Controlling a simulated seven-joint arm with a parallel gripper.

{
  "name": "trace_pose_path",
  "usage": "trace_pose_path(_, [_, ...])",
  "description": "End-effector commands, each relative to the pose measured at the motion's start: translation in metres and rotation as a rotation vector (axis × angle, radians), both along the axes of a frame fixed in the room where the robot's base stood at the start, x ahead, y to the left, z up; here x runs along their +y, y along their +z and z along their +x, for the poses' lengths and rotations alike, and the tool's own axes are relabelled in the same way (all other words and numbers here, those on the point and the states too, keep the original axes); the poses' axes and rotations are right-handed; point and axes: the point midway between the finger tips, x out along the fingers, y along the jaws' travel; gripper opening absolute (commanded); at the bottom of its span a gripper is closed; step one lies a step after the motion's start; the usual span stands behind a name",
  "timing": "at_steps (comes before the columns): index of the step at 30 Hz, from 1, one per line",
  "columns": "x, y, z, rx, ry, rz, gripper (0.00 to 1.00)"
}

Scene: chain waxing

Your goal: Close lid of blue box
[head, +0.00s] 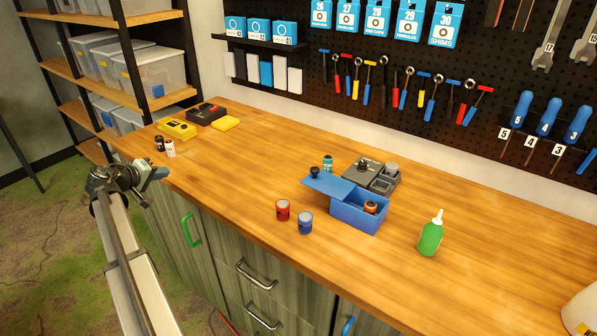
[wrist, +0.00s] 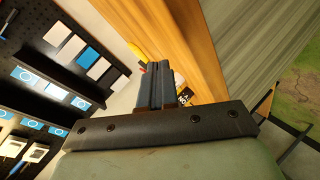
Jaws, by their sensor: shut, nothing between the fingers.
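The blue box (head: 358,215) stands on the wooden workbench, right of the middle in the head view. Its blue lid (head: 329,186) with a black knob sits shifted to the left, so the box is partly open. A small orange-and-dark item (head: 371,207) shows inside the uncovered right part. My gripper (head: 153,176) is at the left end of the bench, off its front edge and far from the box. In the wrist view its fingers (wrist: 160,80) are together with nothing between them. The box is not visible in the wrist view.
A red can (head: 283,210) and a blue can (head: 305,223) stand left of the box. The middle-left bench (head: 250,160) is clear.

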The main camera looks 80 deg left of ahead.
Motion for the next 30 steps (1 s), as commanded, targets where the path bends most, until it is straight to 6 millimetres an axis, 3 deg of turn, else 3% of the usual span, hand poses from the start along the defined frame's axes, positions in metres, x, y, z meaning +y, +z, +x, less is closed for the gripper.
trace_pose_path(1, [-0.006,0.009,0.023,-0.034,-0.020,0.007,0.00])
trace_pose_path(8, [-0.041,0.022,0.100,-0.162,-0.115,0.005,0.00])
trace_pose_path(15, [-0.100,0.044,0.205,-0.339,-0.268,-0.004,0.00])
trace_pose_path(18, [-0.124,0.053,0.240,-0.404,-0.328,-0.008,0.00])
trace_pose_path(24, [-0.152,0.065,0.278,-0.480,-0.403,-0.014,0.00])
trace_pose_path(30, [-0.155,0.068,0.292,-0.499,-0.423,-0.015,0.00])
